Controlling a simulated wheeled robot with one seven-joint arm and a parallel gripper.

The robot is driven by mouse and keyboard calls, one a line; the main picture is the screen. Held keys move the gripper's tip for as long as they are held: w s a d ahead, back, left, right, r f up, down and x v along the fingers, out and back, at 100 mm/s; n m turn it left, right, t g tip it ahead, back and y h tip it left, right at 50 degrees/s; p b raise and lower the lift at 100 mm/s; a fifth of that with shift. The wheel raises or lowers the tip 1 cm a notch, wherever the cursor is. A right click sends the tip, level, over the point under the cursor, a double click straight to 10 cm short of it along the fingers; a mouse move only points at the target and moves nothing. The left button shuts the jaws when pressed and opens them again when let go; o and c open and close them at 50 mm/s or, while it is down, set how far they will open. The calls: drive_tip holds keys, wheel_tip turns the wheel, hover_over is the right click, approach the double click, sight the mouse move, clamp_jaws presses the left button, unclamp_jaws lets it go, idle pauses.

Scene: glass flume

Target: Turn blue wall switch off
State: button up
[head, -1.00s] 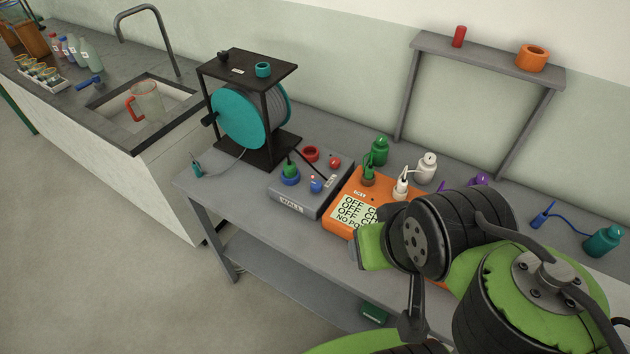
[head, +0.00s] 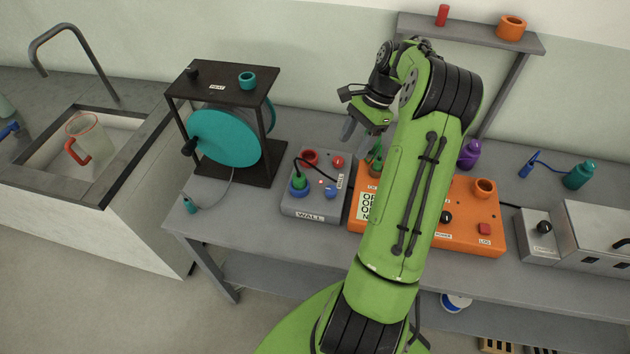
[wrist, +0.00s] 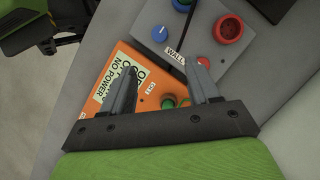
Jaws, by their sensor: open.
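The grey WALL box (head: 309,214) stands on the bench. Its blue wall switch (head: 330,192) is a small knob at the right front, below a red button (head: 338,162). The wrist view also shows the blue switch (wrist: 159,34), beyond my fingers. A small red spot (head: 320,182) shows close beside it; I cannot tell the switch's setting. A green plug (head: 299,180) sits in the blue socket at the left front. My gripper (head: 349,126) is open and empty, above and behind the box's right side, apart from the switch. The wrist view shows its two spread fingers (wrist: 163,82).
A black cable arches over the WALL box. A teal reel in a dark frame (head: 259,122) stands left. A raised shelf (head: 470,36) is behind.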

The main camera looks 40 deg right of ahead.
sight(331, 189)
drive_tip(key=b+x, duration=0.3)
drive_tip(key=x, duration=1.2)
drive_tip(key=shift+f, duration=0.2)
drive_tip(key=shift+s, duration=0.1)
drive_tip(key=c, duration=1)
drive_tip(key=shift+r, duration=0.1)
drive_tip(key=shift+c, duration=0.2)
